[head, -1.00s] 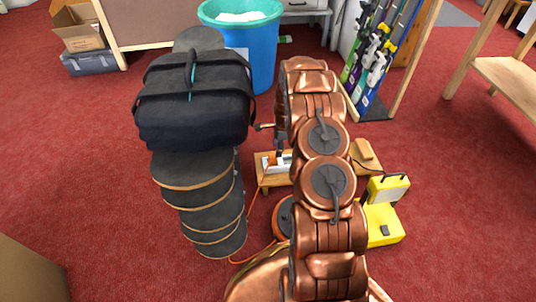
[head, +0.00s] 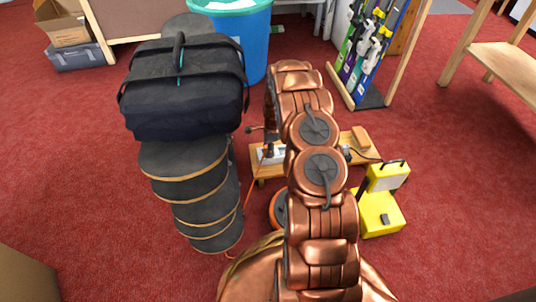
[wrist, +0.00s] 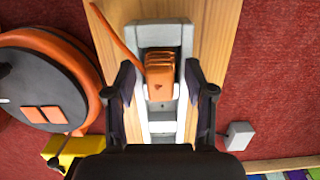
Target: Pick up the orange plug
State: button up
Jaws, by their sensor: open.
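The orange plug (wrist: 160,76) sits in a grey-and-white power strip (wrist: 162,35) on a light wooden board (wrist: 222,25). Its orange cord (wrist: 117,32) runs off to the upper left in the wrist view. My gripper (wrist: 159,84) is open, with one dark finger on each side of the plug. Red-free gaps showing the board and strip separate the fingers from the plug. In the head view the power strip (head: 271,155) shows left of my arm, with my gripper's dark tip (head: 268,150) over it. The plug cannot be made out clearly there.
An orange-and-black cable reel (wrist: 40,85) lies left of the board. A yellow case (head: 382,210) stands right of my arm. A tall dark stack with a black bag (head: 190,95) stands close on the left. A blue bin (head: 252,40) is behind.

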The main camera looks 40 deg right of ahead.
grip_shut()
dwell(0.5)
jog(key=shift+r, duration=0.15)
notch_tip(320, 180, up, 10)
jog(key=p, duration=0.4)
jog(key=c, duration=0.7)
grip_release()
grip_shut()
